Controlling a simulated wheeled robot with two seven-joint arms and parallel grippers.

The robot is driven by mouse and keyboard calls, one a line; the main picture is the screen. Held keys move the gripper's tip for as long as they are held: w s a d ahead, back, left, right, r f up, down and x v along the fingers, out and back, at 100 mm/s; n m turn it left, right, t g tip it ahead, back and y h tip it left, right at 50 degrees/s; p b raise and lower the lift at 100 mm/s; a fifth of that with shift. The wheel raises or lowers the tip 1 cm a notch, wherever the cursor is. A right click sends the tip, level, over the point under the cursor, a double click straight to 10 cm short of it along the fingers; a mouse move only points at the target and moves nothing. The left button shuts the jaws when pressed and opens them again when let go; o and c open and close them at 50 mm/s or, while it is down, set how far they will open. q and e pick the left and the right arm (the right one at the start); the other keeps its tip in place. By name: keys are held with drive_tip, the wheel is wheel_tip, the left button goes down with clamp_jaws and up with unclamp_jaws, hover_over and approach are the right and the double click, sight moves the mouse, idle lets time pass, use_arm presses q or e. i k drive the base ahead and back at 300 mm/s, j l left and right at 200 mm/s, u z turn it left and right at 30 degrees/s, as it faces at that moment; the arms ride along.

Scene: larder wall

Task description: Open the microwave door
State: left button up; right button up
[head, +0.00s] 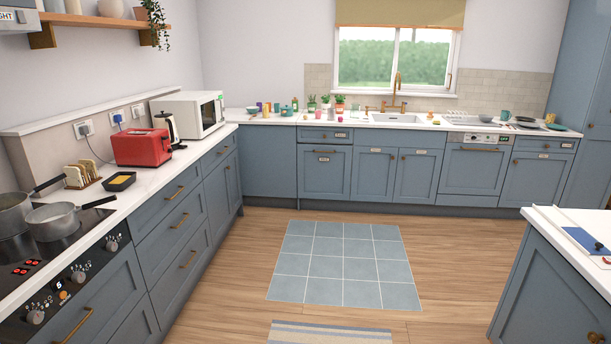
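A white microwave (189,114) stands on the left counter near the far corner. Its dark-windowed door (209,115) faces right, toward the room, and looks shut. The door is seen at a steep angle, and I cannot make out a handle. Neither of my grippers shows in the head view.
Pans sit on the hob (60,232) at near left. An island (560,275) stands at right. The tiled floor patch (345,262) and wooden floor between are clear.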

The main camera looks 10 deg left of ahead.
sight(206, 109)
drive_tip(key=i+u, duration=0.45)
drive_tip(key=i, duration=3.3)
